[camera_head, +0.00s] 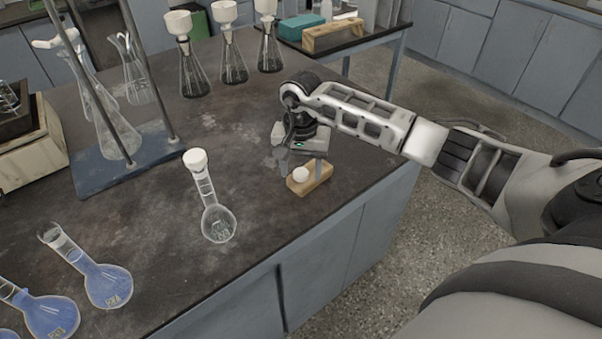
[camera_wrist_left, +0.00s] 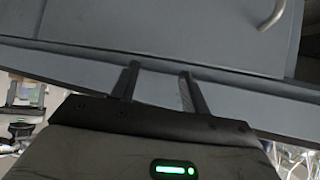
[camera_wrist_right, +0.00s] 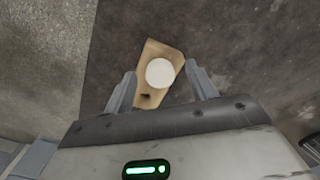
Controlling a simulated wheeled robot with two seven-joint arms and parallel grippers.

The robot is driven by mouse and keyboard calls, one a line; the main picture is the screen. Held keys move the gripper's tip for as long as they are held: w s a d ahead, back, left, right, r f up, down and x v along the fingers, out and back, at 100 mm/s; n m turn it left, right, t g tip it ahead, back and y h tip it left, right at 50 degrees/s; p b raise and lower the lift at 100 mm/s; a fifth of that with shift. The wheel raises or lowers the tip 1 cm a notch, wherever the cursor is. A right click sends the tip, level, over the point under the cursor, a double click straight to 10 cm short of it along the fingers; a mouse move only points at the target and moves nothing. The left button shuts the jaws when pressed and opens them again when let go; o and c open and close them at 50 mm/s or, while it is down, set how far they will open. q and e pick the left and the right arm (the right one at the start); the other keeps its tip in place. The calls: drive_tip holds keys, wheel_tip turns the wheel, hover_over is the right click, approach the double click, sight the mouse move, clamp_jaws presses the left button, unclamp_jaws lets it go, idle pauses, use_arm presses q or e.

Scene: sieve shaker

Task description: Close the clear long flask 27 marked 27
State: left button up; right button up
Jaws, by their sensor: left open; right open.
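A clear long-necked flask (camera_head: 218,222) stands on the dark bench in the head view; its marking is too small to read surely. A white cap (camera_head: 196,160) sits at the top of its neck. A round white stopper (camera_head: 300,174) is on a small wooden block (camera_head: 320,181) to its right. My right gripper (camera_wrist_right: 161,75) is open above the block, with its fingers to either side of the stopper (camera_wrist_right: 160,72); I cannot tell whether they touch it. My left gripper (camera_wrist_left: 158,70) is open and empty before a grey cabinet front, outside the head view.
Blue-filled flasks (camera_head: 108,284) stand at the front left. A blue-based stand (camera_head: 90,178) with clear glassware is behind them. Several flasks with white funnels (camera_head: 195,80) stand at the back. The bench's right edge is close to the wooden block.

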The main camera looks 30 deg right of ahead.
drive_tip(key=c, duration=1.1)
drive_tip(key=shift+o, duration=0.2)
drive_tip(key=shift+r, duration=0.1)
drive_tip(key=shift+r, duration=0.2)
wheel_tip(320, 180, up, 2)
drive_tip(key=shift+w+r+b, duration=0.1)
drive_tip(key=shift+b, duration=0.5)
use_arm(q)
drive_tip(key=shift+w+d+f+b, duration=0.1)
drive_tip(key=shift+d+f+b, duration=0.15)
drive_tip(key=shift+f+b, duration=0.6)
use_arm(e)
drive_tip(key=s+a+r, duration=1)
drive_tip(key=shift+r, duration=0.15)
use_arm(q)
drive_tip(key=shift+r, duration=0.2)
drive_tip(key=shift+c, duration=0.3)
use_arm(e)
drive_tip(key=shift+s, duration=0.1)
